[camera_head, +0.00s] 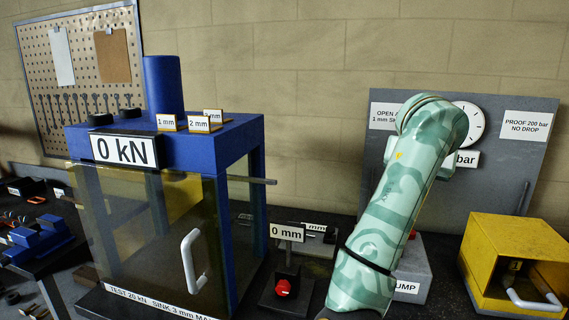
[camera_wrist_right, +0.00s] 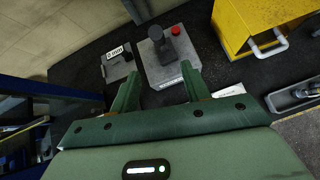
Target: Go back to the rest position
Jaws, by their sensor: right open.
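My right arm (camera_head: 395,210), patterned in pale and dark green, stands across the right half of the head view, hiding part of the pump (camera_head: 412,272) and gauge panel (camera_head: 520,165). Its gripper is outside that view. In the right wrist view my right gripper (camera_wrist_right: 160,72) is open, with two green fingers apart and nothing visible between them. Beyond the fingers lies the grey pump block (camera_wrist_right: 166,58) with a dark post and a red button. My left gripper is in neither view.
A blue press (camera_head: 215,150) with a 0 kN display and a clear guard with a white handle (camera_head: 193,262) stands left. A 0 mm sign (camera_head: 287,232) stands above a red knob (camera_head: 283,287). A yellow box (camera_head: 510,245) with a grey handle is at the right.

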